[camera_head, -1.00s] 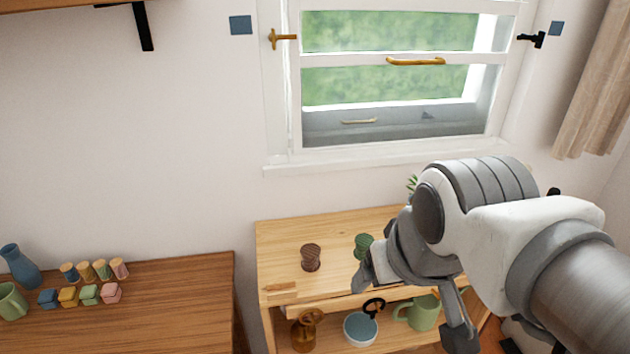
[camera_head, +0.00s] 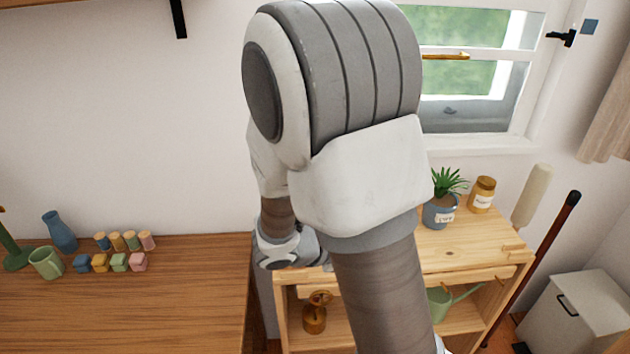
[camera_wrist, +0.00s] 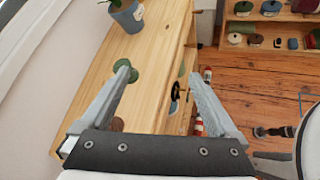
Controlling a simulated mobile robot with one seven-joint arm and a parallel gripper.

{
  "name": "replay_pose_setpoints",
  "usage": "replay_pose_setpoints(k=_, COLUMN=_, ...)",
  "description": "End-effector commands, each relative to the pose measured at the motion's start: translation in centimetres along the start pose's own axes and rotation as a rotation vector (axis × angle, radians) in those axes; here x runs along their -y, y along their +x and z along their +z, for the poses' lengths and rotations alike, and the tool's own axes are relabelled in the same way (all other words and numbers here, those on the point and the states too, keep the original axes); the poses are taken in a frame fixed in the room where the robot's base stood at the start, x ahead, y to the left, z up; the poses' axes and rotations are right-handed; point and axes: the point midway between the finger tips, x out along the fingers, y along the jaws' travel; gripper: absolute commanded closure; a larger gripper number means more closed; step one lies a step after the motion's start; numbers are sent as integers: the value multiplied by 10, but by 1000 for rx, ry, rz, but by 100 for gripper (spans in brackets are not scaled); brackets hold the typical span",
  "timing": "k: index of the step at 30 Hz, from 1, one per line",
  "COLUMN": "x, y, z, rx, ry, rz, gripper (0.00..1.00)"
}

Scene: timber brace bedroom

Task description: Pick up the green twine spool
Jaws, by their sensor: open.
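The green twine spool (camera_wrist: 133,75) stands on the light wooden bench top (camera_wrist: 90,98) in the wrist view. The left finger overlaps part of it in the picture. My gripper (camera_wrist: 165,70) is open and empty, with the spool at its left fingertip rather than midway between the fingers. I cannot tell whether the finger touches it. A brown spool (camera_wrist: 117,123) shows nearer, partly hidden by the left finger and gripper body. In the head view my arm hides both spools and the gripper.
A potted plant (camera_head: 440,208) and a labelled jar (camera_head: 482,194) stand on the bench's right part. A green watering can (camera_head: 440,303) and a brass object (camera_head: 315,315) are on the shelf below. The wall and window (camera_head: 480,95) are behind. A darker table (camera_head: 130,310) stands left.

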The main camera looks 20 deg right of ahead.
Motion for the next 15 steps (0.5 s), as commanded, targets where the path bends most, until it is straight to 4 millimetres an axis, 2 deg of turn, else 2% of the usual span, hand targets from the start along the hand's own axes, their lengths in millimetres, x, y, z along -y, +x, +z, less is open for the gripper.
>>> replay_pose_setpoints(k=3, x=-12, y=14, z=-30, rx=48, ry=-208, rz=101, gripper=5)
replay_pose_setpoints(k=9, x=-23, y=27, z=-72, rx=89, ry=-459, rz=237, gripper=5)
replay_pose_setpoints(k=15, x=-27, y=34, z=-91, rx=100, ry=-559, rz=295, gripper=5)
